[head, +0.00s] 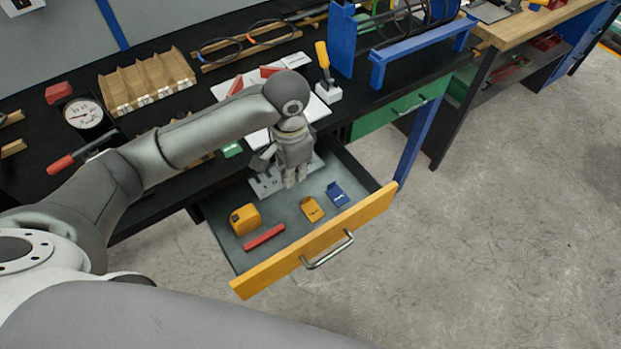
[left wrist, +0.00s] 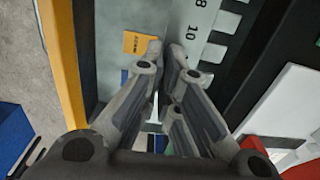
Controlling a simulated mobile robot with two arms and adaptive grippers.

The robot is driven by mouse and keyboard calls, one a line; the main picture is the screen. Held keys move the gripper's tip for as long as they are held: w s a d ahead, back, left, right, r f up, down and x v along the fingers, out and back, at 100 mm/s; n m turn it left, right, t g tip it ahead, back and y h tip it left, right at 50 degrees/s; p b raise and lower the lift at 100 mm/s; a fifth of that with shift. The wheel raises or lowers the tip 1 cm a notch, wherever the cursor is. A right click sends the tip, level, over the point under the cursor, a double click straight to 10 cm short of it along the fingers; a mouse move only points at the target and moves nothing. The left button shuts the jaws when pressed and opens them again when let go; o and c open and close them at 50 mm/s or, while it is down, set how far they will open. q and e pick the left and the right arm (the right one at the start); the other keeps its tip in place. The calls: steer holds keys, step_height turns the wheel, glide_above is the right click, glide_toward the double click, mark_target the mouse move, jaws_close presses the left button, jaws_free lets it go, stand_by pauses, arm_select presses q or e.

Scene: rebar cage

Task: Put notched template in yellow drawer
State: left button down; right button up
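The notched template (head: 268,184) is a pale grey plate with notches along its edge. It lies in the yellow drawer, toward the back, partly hidden by my left gripper. In the left wrist view its numbered scale (left wrist: 205,30) shows to the right of the fingers. The yellow drawer (head: 322,240) is pulled out, with a grey floor and a metal handle. My left gripper (head: 295,183) points down inside the drawer beside the template. Its fingertips are slightly parted, with nothing visible between them. My right gripper is out of view.
The drawer also holds a yellow box-like item (head: 245,219), a red bar (head: 264,237), a small yellow item (head: 312,209) and a blue item (head: 337,194). The black bench top above carries a wooden rack (head: 147,82), a gauge (head: 84,113) and a blue frame (head: 425,48).

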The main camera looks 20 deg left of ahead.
mark_target(310, 167)
arm_select(q)
steer(key=w+f, duration=0.1)
steer(key=w+d+f, duration=0.1)
steer(key=w+f, duration=0.1)
steer(key=w+d+f, duration=0.1)
steer(key=w+f, duration=0.1)
steer(key=shift+d+f, duration=0.1)
steer(key=shift+f, duration=0.05)
steer(key=shift+w+d+f, duration=0.2)
steer(key=shift+w+f, duration=0.1)
steer(key=shift+f, duration=0.2)
step_height(310, 167, down, 3)
steer(key=shift+w+f, duration=0.1)
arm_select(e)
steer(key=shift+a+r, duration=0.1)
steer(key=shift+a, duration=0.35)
arm_select(q)
steer(key=shift+f, duration=0.15)
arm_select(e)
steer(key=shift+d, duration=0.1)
arm_select(q)
steer(key=shift+f, duration=0.1)
steer(key=shift+f, duration=0.4)
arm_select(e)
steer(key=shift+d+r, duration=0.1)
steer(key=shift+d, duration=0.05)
arm_select(q)
steer(key=c, duration=1.6)
jaws_free()
steer(key=shift+c, duration=0.2)
